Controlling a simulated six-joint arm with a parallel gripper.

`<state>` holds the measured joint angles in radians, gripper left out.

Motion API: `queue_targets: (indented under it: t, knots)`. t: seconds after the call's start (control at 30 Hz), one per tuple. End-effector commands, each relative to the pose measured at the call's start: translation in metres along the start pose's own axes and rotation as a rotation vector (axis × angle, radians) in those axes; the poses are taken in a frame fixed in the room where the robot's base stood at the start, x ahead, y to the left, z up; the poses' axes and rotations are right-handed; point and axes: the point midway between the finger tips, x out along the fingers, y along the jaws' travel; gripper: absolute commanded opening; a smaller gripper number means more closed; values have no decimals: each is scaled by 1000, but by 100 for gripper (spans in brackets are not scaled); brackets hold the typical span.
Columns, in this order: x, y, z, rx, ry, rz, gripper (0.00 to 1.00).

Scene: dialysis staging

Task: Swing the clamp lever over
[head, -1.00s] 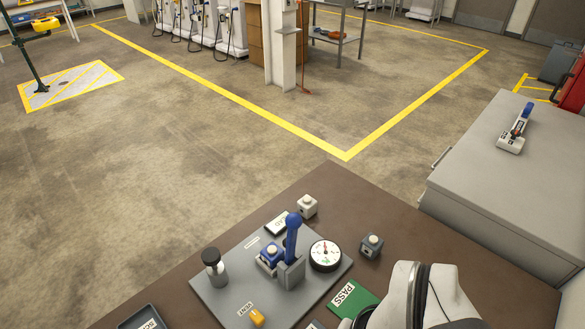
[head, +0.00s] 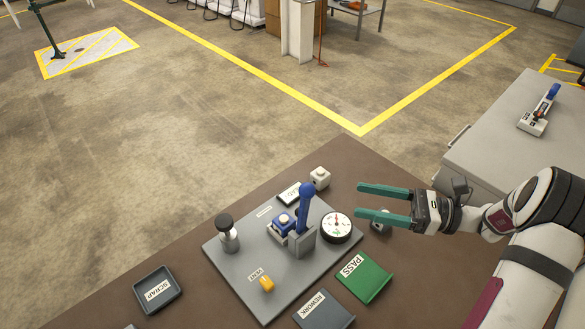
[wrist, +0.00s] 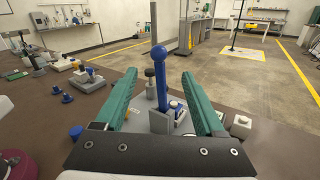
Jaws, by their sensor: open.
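The clamp lever (head: 304,208) is a blue bar with a round knob, standing upright on a grey bracket (head: 301,243) on the grey fixture plate (head: 228,270). A small blue block (head: 284,222) sits just left of the bracket. My gripper (head: 357,200) is open and empty to the right of the lever, its green fingers pointing left toward it and apart from it in the head view. In the wrist view the lever (wrist: 160,75) shows upright between the two open fingers (wrist: 157,80), beyond them.
A round gauge (head: 337,226), a dark-capped cylinder (head: 228,234) and a yellow vent knob (head: 267,284) stand on the plate. A white block (head: 320,178), green PASS tray (head: 365,278), REWORK tray (head: 324,311) and SCRAP tray (head: 157,291) lie around it. A grey cabinet (head: 500,140) stands at right.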

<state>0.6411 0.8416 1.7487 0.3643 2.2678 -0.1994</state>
Motion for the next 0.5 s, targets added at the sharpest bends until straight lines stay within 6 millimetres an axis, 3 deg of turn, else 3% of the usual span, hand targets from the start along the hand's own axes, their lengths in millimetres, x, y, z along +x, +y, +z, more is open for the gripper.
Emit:
queue_targets:
  t: [0.5]
  knots:
    - [128,3,-1,1,6,8,71]
